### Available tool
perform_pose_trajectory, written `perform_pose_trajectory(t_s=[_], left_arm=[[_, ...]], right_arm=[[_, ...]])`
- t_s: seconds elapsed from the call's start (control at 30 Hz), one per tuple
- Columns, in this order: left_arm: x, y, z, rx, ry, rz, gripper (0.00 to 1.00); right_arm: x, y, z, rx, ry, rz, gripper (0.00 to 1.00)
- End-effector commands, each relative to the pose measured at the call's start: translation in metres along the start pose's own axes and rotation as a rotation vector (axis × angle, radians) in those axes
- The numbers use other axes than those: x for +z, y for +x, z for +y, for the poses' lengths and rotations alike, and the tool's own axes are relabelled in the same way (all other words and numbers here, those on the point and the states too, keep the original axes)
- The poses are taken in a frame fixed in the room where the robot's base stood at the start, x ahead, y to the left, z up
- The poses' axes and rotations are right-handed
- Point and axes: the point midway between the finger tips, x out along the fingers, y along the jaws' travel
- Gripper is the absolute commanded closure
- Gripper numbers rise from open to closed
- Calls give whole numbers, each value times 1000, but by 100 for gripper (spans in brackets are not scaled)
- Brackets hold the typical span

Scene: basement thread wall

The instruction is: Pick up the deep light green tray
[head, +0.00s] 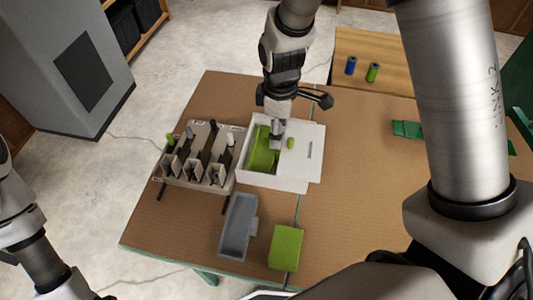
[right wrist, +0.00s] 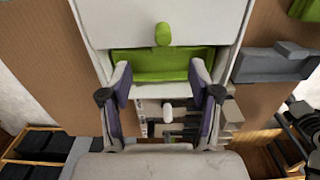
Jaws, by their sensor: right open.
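A light green tray-like piece (head: 261,158) sits inside a white box (head: 272,184), beside a white sliding lid (head: 308,150) with a green knob (head: 291,143). In the right wrist view the green piece (right wrist: 165,66) shows between and beyond the fingertips. My right gripper (head: 277,138) points down over the box's open part; its fingers (right wrist: 160,82) are apart with nothing visibly held. I cannot tell whether they touch the piece. A second light green block or tray (head: 286,248) lies near the table's front edge. Only links of my left arm show at the lower left.
A grey tray (head: 238,225) lies in front of the white box. A rack with several slots and levers (head: 200,160) stands close to its left. Blue (head: 351,65) and green (head: 373,72) spools stand on a wooden surface behind. Bare cardboard-coloured tabletop (head: 365,190) lies to the right.

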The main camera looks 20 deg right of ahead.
Motion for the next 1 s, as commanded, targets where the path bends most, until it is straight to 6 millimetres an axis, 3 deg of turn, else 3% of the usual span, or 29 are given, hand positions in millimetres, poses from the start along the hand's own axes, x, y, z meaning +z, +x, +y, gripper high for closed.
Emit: perform_pose_trajectory(t_s=[0.3, 0.53, 0.57, 0.73, 1.0], left_arm=[[0, -7, 0, 0, 0, 0, 61], [0, -6, 0, 0, 0, 0, 61], [0, -6, 0, 0, 0, 0, 61], [0, -6, 0, 0, 0, 0, 61], [0, -6, 0, 0, 0, 0, 61]], right_arm=[[-2, 50, -2, -2, 0, -2, 38], [-2, 55, -2, 0, 1, 0, 38], [-2, 55, -2, 0, 1, 0, 41], [-2, 55, -2, 0, 1, 0, 100], [-2, 55, -2, 0, 1, -1, 100]])
